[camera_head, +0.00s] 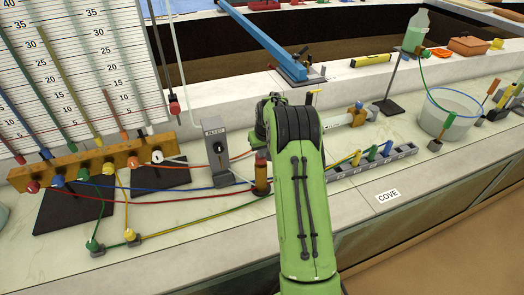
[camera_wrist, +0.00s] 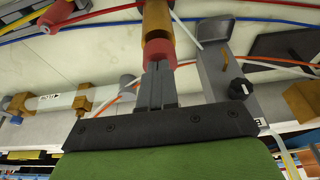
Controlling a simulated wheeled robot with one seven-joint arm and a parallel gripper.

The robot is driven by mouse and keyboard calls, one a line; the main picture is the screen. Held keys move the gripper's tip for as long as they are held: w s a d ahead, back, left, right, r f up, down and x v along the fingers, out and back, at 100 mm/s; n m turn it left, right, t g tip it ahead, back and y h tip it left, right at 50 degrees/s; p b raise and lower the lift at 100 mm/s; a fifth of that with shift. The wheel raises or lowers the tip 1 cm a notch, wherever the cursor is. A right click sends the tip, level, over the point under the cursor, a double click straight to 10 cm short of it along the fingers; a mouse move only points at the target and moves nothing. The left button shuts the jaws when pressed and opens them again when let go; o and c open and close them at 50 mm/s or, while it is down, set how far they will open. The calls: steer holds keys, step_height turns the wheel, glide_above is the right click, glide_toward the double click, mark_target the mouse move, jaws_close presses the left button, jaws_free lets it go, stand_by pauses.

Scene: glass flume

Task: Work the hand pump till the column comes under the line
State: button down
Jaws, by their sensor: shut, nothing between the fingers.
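An upright copper-brown cylinder with a red collar, which looks like the hand pump (camera_head: 262,178), stands on the bench just left of my green arm. In the wrist view the pump (camera_wrist: 156,18) lies straight beyond my gripper (camera_wrist: 156,68). My gripper is shut and empty, its tips close to the red part; whether they touch it I cannot tell. The head view hides my gripper behind my arm. Slanted coloured columns (camera_head: 62,72) run up the white scale board (camera_head: 88,28) at the left. I cannot make out which mark is the line.
A grey BLEED box (camera_head: 216,150) with a black knob stands left of the pump. A wooden manifold (camera_head: 95,160) with coloured valves sits below the board. Coloured hoses cross the bench. A grey rack (camera_head: 370,162), a clear basin (camera_head: 448,112) and a blue lever (camera_head: 262,40) are also around.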

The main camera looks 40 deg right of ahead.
step_height(320, 180, up, 4)
steer(key=p, duration=0.2)
steer(key=shift+a+f+p, duration=0.15)
steer(key=shift+p, duration=0.2)
steer(key=v, duration=1)
stand_by(2.7)
step_height(320, 180, up, 5)
steer(key=p, duration=0.7)
steer(key=shift+w, duration=0.1)
steer(key=x, duration=0.4)
steer(key=p+x, duration=0.1)
steer(key=x, duration=0.4)
steer(key=s+x, duration=0.1)
steer(key=x, duration=0.3)
steer(key=shift+w+f+p, duration=0.1)
steer(key=shift+f+p, duration=0.2)
steer(key=shift+f, duration=0.3)
